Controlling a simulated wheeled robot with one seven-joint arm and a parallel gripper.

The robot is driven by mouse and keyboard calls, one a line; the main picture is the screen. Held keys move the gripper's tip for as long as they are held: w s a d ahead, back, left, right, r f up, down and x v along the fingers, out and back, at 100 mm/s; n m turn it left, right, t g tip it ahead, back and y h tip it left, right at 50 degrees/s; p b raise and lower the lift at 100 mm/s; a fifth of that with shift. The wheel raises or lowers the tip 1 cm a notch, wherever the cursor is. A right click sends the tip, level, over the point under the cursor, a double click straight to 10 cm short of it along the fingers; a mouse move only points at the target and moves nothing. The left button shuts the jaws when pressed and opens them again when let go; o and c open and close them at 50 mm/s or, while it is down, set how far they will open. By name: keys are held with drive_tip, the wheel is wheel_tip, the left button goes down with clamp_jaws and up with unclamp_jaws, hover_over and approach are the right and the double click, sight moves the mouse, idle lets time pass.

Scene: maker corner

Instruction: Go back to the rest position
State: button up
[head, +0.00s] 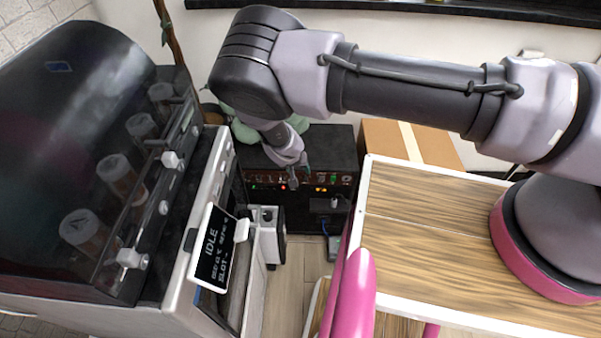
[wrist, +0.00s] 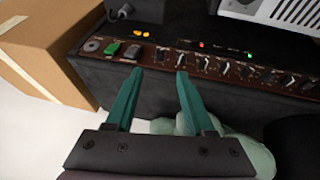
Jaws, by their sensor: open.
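My gripper (wrist: 158,76) shows in the wrist view with its two green fingers spread apart and nothing between them. The fingers point at the front of a black box with a control panel (wrist: 215,64), which carries knobs, a green switch and small lit lamps. I cannot tell how far the fingertips are from the panel. In the head view my arm reaches out from the right and bends down at the far left, with my gripper (head: 293,181) small and low in front of the same black box (head: 310,146).
A machine with a dark hood (head: 70,130) and a screen reading "IDLE" (head: 216,250) stands at the left. A cardboard box (head: 436,146) stands behind the wooden top (head: 440,225) at the right. A pale green rounded thing (wrist: 245,150) lies below the fingers in the wrist view.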

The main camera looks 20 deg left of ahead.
idle(0.4)
